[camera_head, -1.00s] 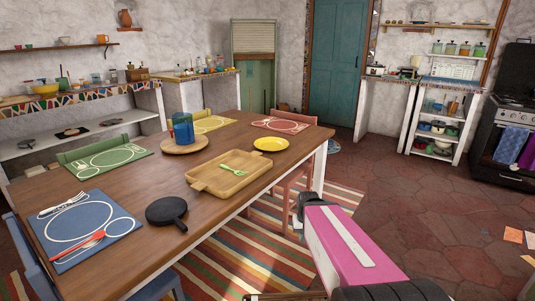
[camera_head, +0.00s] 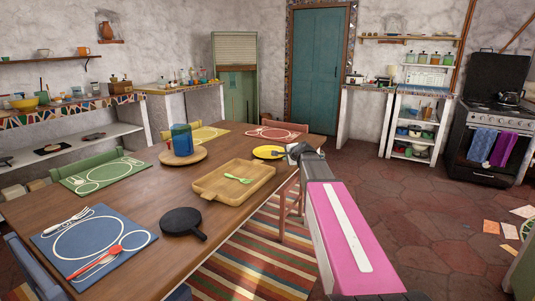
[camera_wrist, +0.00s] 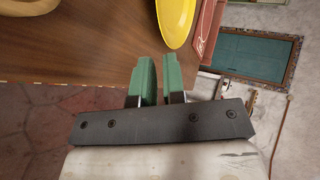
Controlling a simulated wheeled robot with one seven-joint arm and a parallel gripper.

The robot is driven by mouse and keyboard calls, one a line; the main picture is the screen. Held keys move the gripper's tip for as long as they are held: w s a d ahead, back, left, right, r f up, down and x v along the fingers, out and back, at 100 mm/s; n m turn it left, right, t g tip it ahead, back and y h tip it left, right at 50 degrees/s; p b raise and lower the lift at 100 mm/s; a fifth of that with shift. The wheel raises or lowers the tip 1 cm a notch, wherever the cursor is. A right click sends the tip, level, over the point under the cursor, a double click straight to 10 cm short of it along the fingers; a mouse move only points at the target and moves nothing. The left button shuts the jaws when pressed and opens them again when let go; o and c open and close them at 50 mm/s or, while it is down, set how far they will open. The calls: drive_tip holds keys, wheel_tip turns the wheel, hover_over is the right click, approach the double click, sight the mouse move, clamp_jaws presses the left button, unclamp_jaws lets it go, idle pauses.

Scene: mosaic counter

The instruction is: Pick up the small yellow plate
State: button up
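The small yellow plate (camera_head: 268,152) lies flat near the far right edge of the wooden table (camera_head: 145,215). In the wrist view the plate (camera_wrist: 176,22) is at the top, partly cut off by the frame edge. My gripper (camera_head: 290,152) is at the plate's right side in the head view, by the table edge, and overlaps its right rim there. In the wrist view my gripper (camera_wrist: 159,62) has two green fingers with a narrow empty gap between them. The plate is beyond the fingertips, not between them. Whether a finger touches it I cannot tell.
A wooden tray (camera_head: 215,193) with a green fork (camera_head: 237,179) lies in front of the plate. A blue cup (camera_head: 182,139) on a round board (camera_head: 190,160), a black pan (camera_head: 183,222) and placemats (camera_head: 75,240) are further left. A red placemat (camera_head: 280,134) lies behind.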

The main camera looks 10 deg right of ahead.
sight(278, 162)
drive_tip(key=x, duration=1)
drive_tip(key=shift+w+f, duration=0.15)
drive_tip(key=shift+w, duration=0.15)
clamp_jaws()
